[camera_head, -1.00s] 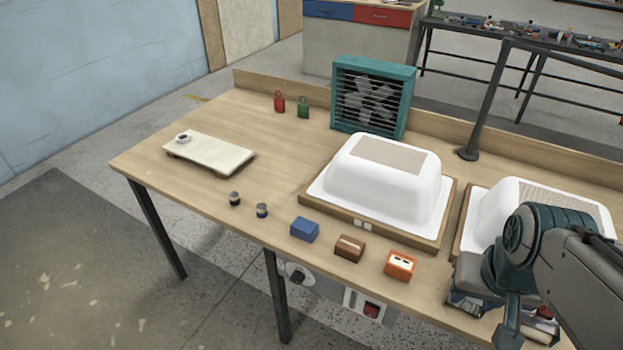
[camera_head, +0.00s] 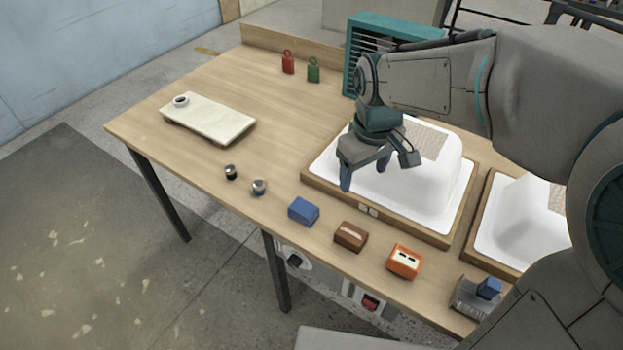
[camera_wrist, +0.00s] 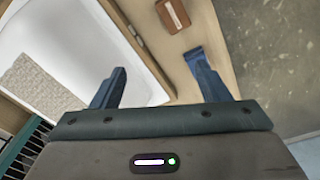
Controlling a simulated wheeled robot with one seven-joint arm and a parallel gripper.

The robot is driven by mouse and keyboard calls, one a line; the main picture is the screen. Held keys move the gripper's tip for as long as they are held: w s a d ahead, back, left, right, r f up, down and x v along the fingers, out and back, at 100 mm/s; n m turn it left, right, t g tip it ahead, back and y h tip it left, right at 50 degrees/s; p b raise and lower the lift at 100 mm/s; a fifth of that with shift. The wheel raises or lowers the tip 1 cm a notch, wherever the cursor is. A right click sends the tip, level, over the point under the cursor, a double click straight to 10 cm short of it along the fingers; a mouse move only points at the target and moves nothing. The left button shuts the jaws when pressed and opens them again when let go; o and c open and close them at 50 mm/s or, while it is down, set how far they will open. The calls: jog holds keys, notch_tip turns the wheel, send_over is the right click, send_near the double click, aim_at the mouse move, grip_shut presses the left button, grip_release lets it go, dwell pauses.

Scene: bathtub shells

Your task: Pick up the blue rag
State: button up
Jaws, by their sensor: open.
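The blue rag (camera_head: 303,211) looks like a small folded blue block near the front edge of the wooden table, left of a brown block (camera_head: 350,236). My gripper (camera_head: 365,174) is open and empty, pointing down above the front left part of a white tub shell (camera_head: 440,190). It is apart from the rag, up and to the right of it in the head view. In the wrist view, my two blue fingers (camera_wrist: 157,64) are spread wide.
An orange block (camera_head: 404,261) and a grey item with a blue top (camera_head: 478,295) lie along the front edge. Two small jars (camera_head: 245,180) stand left of the rag. A pale board (camera_head: 207,121) with a cup is farther left. A second shell (camera_head: 520,225) stands right.

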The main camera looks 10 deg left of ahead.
jog(key=w+a+f+n+g, duration=0.1)
jog(key=a+f+n, duration=0.1)
jog(key=a, duration=0.4)
jog(key=w+a+f+n, duration=0.2)
jog(key=a+n, duration=0.1)
jog(key=a, duration=0.2)
send_over(303, 208)
jog(key=f, duration=0.8)
jog(key=shift+w+d+f, duration=0.2)
jog(key=shift+d+f, duration=0.15)
jog(key=shift+d, duration=0.05)
jog(key=shift+s+a+f, duration=0.1)
jog(key=shift+a+f, duration=0.1)
jog(key=shift+f, duration=1.1)
jog(key=shift+s+a+f, duration=0.1)
jog(key=shift+a+f, duration=0.05)
jog(key=shift+f, duration=1.15)
jog(key=c, duration=1.1)
